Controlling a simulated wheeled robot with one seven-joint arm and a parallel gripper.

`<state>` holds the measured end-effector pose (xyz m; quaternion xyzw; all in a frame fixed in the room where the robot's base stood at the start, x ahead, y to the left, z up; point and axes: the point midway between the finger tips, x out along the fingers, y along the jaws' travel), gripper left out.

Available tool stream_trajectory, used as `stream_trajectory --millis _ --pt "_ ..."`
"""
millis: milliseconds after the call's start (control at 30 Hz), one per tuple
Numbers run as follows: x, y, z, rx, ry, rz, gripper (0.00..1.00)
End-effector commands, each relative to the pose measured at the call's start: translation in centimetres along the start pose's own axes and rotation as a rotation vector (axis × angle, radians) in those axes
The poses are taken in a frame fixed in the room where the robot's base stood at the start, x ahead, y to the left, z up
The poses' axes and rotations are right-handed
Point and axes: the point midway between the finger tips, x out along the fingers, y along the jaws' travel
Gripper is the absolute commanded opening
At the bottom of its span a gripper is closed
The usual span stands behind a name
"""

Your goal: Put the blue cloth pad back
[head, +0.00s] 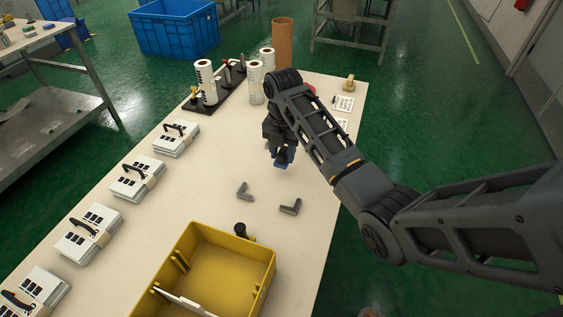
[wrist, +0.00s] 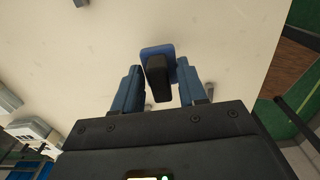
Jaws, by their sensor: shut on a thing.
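The blue cloth pad (head: 282,164) is in my gripper (head: 280,152), above the pale table in the head view. In the wrist view the pad (wrist: 149,51) shows as a flat blue plate with a dark block-like grip (wrist: 158,80) on it. My gripper (wrist: 160,88) has a blue finger on each side of that grip and is shut on it. The exact contact between fingers and grip is hard to see. In the head view my arm hides part of the table behind the gripper.
Two grey angle pieces (head: 244,191) (head: 290,207) lie on the table (head: 215,190) nearer the front. A yellow bin (head: 268,272) stands at the front, with a small black cylinder (head: 241,230) beside it. Strapped white stacks (head: 137,178) line the left edge. White rolls (head: 206,82) stand at the back.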

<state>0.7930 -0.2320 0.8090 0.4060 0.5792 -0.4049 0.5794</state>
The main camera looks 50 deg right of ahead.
Motion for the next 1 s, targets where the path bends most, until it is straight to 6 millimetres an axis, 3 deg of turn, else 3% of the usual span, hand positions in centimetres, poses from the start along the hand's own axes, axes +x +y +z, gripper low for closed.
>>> stream_trajectory --millis 400,800,833,1000 --pt "4.0 0.3 -0.1 0.002 0.001 0.000 0.08" --pt "4.6 0.3 -0.1 0.001 0.000 0.000 0.08" --pt "4.5 0.3 -0.1 0.001 0.000 0.001 0.43" --pt "4.5 0.3 -0.1 0.001 0.000 0.001 0.60"
